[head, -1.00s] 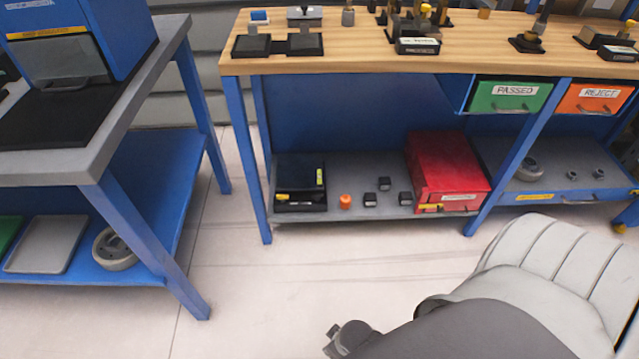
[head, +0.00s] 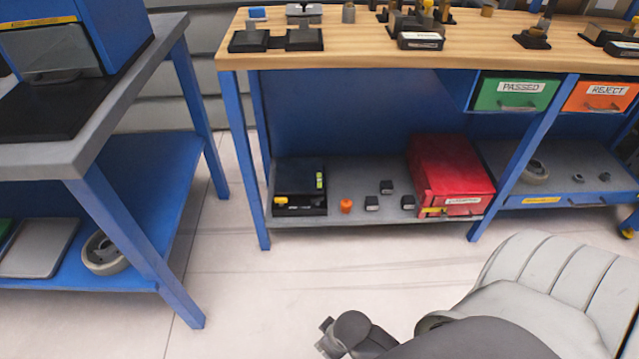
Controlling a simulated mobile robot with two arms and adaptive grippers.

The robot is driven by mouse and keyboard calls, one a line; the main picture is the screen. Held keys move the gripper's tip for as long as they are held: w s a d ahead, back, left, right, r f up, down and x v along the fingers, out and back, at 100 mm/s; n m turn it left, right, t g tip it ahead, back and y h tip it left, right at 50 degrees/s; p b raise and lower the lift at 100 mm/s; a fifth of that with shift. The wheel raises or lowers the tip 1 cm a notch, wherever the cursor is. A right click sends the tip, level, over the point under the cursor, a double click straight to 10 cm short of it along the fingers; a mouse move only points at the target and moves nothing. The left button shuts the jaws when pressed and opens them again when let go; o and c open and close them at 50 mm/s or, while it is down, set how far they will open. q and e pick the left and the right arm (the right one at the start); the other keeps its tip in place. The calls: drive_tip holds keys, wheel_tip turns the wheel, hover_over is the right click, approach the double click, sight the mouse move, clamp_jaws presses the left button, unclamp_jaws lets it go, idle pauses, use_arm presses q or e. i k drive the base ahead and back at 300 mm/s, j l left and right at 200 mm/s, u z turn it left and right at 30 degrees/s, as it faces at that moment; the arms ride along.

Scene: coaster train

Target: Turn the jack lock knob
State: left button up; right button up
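No part is clearly marked as the jack lock knob. A low black device (head: 300,180) with a yellow part (head: 280,201) at its front left stands on the lower shelf of the wooden-topped bench; I cannot tell whether it is the jack. A small orange knob-like piece (head: 346,206) stands just right of it. My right gripper (head: 327,338) shows only in part, dark, at the bottom edge over the floor. It is well apart from the shelf, and its fingers are too unclear to read. My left gripper is out of view.
Small dark blocks (head: 387,187) and a red case (head: 455,170) share the lower shelf. Green PASSED (head: 500,92) and orange REJECT (head: 596,97) bins hang under the benchtop (head: 350,52). A blue-legged table (head: 130,245) stands at left. The floor (head: 260,290) between is clear.

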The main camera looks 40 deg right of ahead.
sight(317, 201)
drive_tip(key=z, duration=1.15)
drive_tip(key=i+l, duration=0.15)
drive_tip(key=i+u, duration=0.05)
drive_tip(key=i, duration=0.05)
